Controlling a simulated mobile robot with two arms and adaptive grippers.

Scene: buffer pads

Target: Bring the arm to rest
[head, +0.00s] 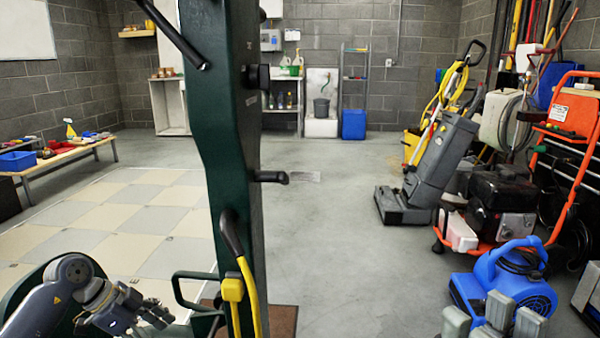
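My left arm enters at the lower left of the head view. Its grey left gripper (150,312) is low, beside a black looped handle (190,290) at the base of a tall dark green machine column (233,150). I cannot tell whether the fingers touch the handle or whether they are open. At the bottom right, grey finger-like blocks (500,312) that appear to be my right gripper stand in front of a blue blower (510,280). The rest of that arm is out of frame, and the finger gap is unclear.
A yellow grip and hose (233,288) hang on the column. A grey floor machine (430,175) and an orange-framed cart (500,215) stand at right. A low bench (60,160) is at left beside pale floor tiles (130,215). The middle concrete floor (340,230) is clear.

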